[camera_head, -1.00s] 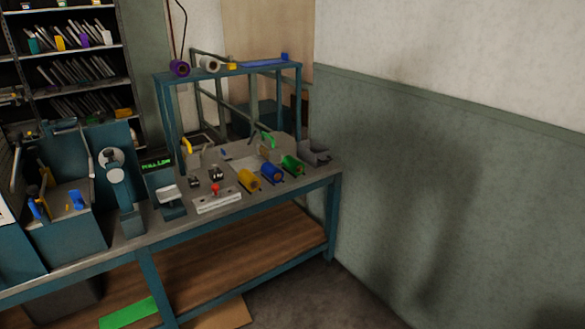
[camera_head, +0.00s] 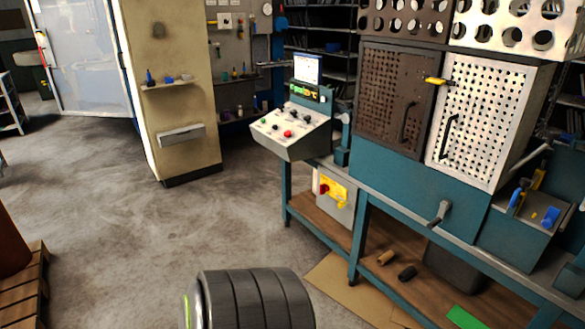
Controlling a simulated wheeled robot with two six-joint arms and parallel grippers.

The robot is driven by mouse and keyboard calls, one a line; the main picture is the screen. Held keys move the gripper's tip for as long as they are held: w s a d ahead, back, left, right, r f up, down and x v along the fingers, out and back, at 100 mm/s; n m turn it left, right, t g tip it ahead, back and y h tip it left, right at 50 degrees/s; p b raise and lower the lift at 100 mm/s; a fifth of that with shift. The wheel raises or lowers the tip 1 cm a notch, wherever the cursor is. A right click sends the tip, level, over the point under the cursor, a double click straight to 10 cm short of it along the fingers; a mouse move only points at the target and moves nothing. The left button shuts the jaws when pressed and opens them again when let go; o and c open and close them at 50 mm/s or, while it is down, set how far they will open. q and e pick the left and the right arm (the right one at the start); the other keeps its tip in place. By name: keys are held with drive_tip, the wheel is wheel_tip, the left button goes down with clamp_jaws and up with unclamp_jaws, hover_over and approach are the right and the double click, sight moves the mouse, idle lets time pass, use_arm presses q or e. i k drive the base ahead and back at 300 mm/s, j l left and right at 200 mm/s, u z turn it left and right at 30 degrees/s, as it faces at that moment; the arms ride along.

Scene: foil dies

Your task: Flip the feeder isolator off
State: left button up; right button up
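A yellow plate with a red rotary handle (camera_head: 333,189) sits on the front of a light grey box (camera_head: 344,214). It looks like the feeder isolator. The box is below the bench top, at the left end of the teal workbench, above its wooden lower shelf. The handle is small in the picture, so I cannot tell its exact position. Neither my left nor my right gripper is in view.
A sloped control console (camera_head: 290,132) with coloured buttons and a screen stands above the box. Perforated doors (camera_head: 485,120) are to its right. A cardboard sheet (camera_head: 345,288) lies on the floor by the bench. Open concrete floor (camera_head: 215,225) lies to the left.

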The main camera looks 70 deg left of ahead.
sight(324, 188)
drive_tip(key=u, duration=2.2)
drive_tip(key=i+j+u, duration=0.1)
drive_tip(key=i, duration=1.2)
drive_tip(key=i+j+u, duration=0.1)
drive_tip(key=i+j, duration=0.15)
drive_tip(key=i, duration=1.1)
